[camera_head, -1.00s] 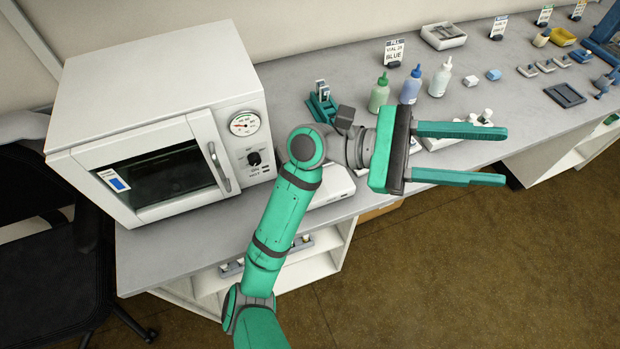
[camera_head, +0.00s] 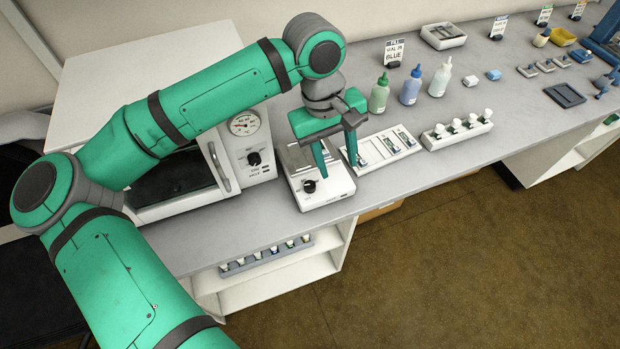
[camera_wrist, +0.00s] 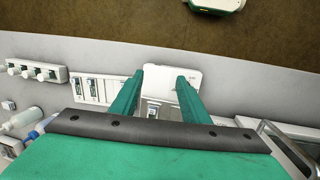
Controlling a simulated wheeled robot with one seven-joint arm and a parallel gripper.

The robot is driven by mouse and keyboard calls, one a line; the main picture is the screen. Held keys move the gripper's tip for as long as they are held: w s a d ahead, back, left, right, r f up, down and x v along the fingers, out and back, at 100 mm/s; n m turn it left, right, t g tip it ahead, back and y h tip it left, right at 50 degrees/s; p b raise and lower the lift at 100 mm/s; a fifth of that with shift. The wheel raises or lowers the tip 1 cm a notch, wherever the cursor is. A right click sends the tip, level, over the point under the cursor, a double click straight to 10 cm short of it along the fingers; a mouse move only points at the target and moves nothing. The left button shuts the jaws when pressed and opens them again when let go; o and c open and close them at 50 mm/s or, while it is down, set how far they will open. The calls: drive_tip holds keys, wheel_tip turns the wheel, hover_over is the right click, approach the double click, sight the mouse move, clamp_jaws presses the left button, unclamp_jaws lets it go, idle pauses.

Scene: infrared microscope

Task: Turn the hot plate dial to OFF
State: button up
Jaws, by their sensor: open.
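The hot plate (camera_head: 328,192) is a small white box near the front edge of the bench, right of the oven. Its round black dial (camera_head: 309,186) is on the left of its front face; its setting is too small to read. My gripper (camera_head: 311,165) points down over the hot plate with its fingers apart and nothing between them. The fingers look above and behind the dial; I cannot tell the exact gap. In the wrist view the white hot plate (camera_wrist: 165,80) shows between and beyond the fingers. The dial cannot be made out there.
The white oven (camera_head: 245,160), with its own gauge and knob, stands close left, partly behind my arm. A white slide tray (camera_head: 375,165) and a vial rack (camera_head: 458,142) stand to the right. Bottles (camera_head: 410,85) stand behind. The floor in front is clear.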

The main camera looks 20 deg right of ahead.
drive_tip(key=t+y, duration=0.1)
drive_tip(key=y, duration=0.1)
hover_over(310, 184)
wheel_tip(310, 184, down, 10)
drive_tip(key=shift+f, duration=0.1)
idle(0.3)
drive_tip(key=c, duration=1.1)
